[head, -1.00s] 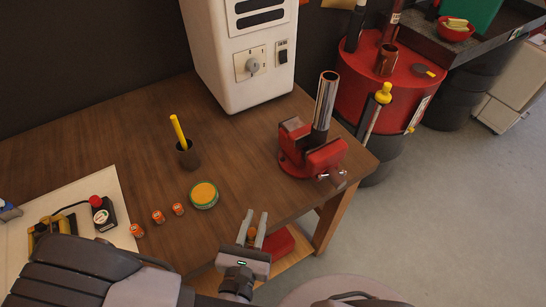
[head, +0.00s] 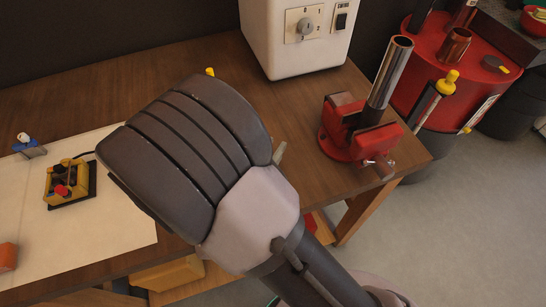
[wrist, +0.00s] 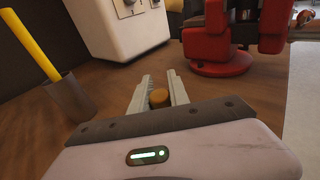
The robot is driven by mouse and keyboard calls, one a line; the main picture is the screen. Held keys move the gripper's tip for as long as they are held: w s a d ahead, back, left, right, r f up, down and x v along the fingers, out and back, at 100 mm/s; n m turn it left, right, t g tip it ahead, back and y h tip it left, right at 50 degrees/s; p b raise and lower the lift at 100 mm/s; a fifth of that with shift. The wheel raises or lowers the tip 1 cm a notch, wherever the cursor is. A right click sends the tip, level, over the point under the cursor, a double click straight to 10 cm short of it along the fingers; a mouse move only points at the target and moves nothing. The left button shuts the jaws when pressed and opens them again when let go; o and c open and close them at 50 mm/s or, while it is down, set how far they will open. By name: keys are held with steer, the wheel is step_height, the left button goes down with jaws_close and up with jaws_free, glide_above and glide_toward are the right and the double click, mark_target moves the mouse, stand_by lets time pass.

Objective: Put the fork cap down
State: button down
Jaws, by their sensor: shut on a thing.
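The fork cap (wrist: 158,98) is a small orange-brown round piece between my fingers in the wrist view. My gripper (wrist: 159,76) is shut on it, low over the wooden bench (wrist: 112,72). Whether the cap touches the wood I cannot tell. In the head view my arm hides the cap and nearly all of the gripper; only a grey finger end shows beside the arm. The red vice (head: 338,143) stands to the right of the gripper, holding an upright, tilted chrome tube (head: 390,72). The vice also shows in the wrist view (wrist: 222,64).
A dark cup (wrist: 72,98) with a yellow stick (wrist: 30,44) stands left of my gripper. A white machine (head: 295,40) stands at the back. A pale mat (head: 125,235) with a yellow tool (head: 62,180) lies left. Bare wood lies between cup and vice.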

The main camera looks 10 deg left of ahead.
step_height(320, 180, down, 3)
steer(key=shift+a+r+b, duration=0.1)
steer(key=shift+r+b, duration=0.05)
steer(key=shift+b, duration=0.15)
steer(key=shift+r, duration=0.1)
